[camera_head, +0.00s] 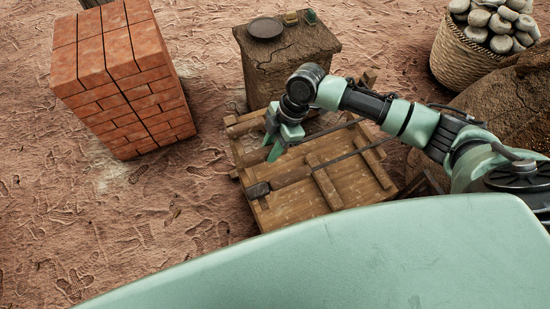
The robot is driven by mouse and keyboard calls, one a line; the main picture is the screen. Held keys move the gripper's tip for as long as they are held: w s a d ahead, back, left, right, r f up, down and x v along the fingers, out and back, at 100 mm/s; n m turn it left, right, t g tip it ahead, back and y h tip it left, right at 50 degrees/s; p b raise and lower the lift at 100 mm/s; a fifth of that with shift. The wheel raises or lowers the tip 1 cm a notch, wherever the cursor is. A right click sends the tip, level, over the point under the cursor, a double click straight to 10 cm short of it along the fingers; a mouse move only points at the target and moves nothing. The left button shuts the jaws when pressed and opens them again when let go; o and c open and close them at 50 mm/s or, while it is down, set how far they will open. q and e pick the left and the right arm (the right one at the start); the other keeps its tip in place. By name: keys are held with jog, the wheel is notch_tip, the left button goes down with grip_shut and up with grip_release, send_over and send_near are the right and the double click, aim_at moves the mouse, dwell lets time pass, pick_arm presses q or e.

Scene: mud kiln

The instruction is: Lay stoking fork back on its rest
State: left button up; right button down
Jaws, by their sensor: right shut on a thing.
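My right gripper (281,141) reaches in from the right, over the low wooden rack (287,207). It is shut on the stoking fork, whose thin dark shaft (338,129) runs from the jaws up to the right, across the rack. The gripper hides part of the fork, and I cannot tell whether the fork touches the wood. My left gripper is not in view.
A stack of red bricks (125,80) stands at the left. A mud block (285,62) with a dark plate (265,28) on top stands behind the rack. A basket of stones (463,56) is at the upper right. Bare ground (165,215) lies left of the rack.

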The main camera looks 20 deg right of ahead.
jog(key=w+f+b, duration=0.5)
jog(key=b, duration=0.1)
jog(key=shift+w+a+f+b, duration=0.15)
jog(key=shift+w+f+b, duration=0.1)
jog(key=shift+w+b, duration=0.05)
dwell(0.4)
jog(key=shift+f, duration=0.2)
jog(key=shift+a+f+b, duration=0.1)
jog(key=shift+f+b, duration=0.35)
jog(key=shift+f, duration=0.55)
jog(key=shift+s+f, duration=0.1)
jog(key=shift+f, duration=0.3)
dwell(0.7)
